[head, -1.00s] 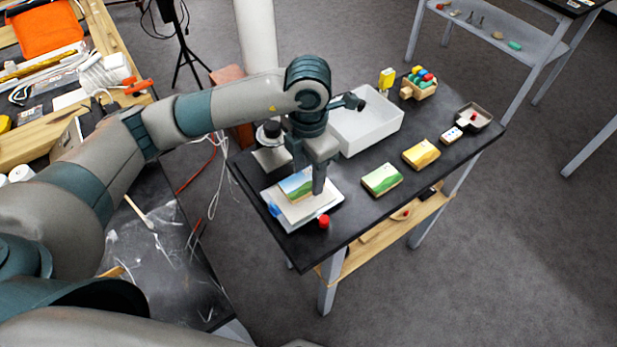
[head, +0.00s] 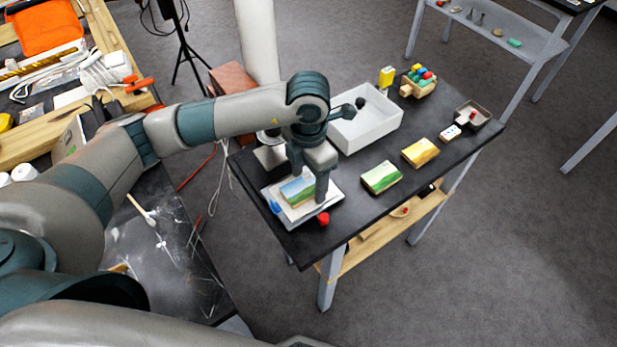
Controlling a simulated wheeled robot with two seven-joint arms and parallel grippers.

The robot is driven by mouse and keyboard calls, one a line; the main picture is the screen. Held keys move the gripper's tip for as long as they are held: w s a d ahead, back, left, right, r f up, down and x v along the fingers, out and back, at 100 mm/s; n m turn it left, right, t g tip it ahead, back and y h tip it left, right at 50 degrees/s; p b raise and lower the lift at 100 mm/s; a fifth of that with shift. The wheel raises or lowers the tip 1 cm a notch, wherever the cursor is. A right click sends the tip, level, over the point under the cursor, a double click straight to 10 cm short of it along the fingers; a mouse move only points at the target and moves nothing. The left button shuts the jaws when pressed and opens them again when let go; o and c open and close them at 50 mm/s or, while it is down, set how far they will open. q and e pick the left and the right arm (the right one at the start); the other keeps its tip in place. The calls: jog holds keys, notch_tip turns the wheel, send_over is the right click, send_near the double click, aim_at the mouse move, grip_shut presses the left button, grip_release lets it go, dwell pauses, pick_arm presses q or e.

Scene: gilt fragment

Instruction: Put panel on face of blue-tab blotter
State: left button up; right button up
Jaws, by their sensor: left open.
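A small panel (head: 299,191) painted with blue sky and green land lies on the white blotter (head: 297,216) at the table's near left corner. The blotter has a blue tab (head: 275,207) at its left side. My left gripper (head: 309,186) points down over the panel's right and far part, with its jaws open. One finger shows at the panel's right side; the other is partly hidden. I cannot tell whether the fingers touch the panel. My right gripper is not in view.
A red knob (head: 324,219) stands by the blotter's near right corner. A white bin (head: 367,127) stands behind. A green panel (head: 381,178) and a yellow panel (head: 420,153) lie to the right. The dark table (head: 367,217) is clear between them and its near edge.

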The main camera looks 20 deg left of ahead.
pick_arm(q)
jog(key=shift+r, duration=0.1)
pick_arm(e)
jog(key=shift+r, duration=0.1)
pick_arm(q)
jog(key=shift+r, duration=0.4)
notch_tip(320, 180, up, 7)
jog(key=b, duration=0.3)
notch_tip(320, 180, up, 4)
send_over(309, 184)
jog(key=shift+s+r, duration=0.1)
jog(key=shift+r, duration=0.05)
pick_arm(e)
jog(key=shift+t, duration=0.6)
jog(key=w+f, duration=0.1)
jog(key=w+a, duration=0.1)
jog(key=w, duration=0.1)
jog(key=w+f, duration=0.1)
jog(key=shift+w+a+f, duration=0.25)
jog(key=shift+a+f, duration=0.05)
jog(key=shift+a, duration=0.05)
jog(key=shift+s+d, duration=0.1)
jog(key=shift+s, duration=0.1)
